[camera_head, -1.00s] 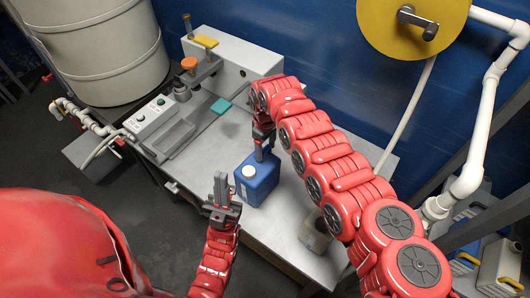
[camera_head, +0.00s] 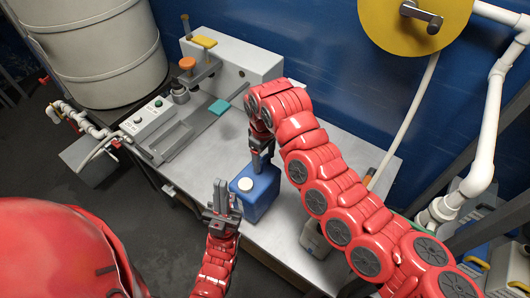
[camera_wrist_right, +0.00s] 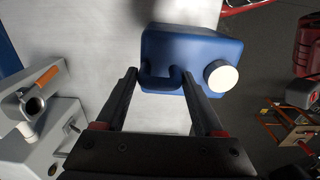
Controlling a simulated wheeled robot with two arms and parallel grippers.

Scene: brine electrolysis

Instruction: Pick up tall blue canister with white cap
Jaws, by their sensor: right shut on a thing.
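The tall blue canister (camera_head: 262,192) with its white cap (camera_head: 245,184) is at the front part of the grey table, upright. Whether its base touches the table is unclear. My right gripper (camera_head: 262,160) comes down from above and is shut on the canister's top handle. In the right wrist view, the fingers (camera_wrist_right: 160,75) lie on both sides of the handle of the blue canister (camera_wrist_right: 190,50), with the white cap (camera_wrist_right: 222,77) right of them. My left gripper (camera_head: 221,192) is empty, left of the canister, fingers pointing up. Its finger gap is unclear.
The grey table (camera_head: 190,165) carries a control box (camera_head: 148,118) and a grey apparatus (camera_head: 235,62) at the back left. A grey container (camera_head: 315,240) stands right of the canister, partly under my right arm. White pipes (camera_head: 487,130) run along the right.

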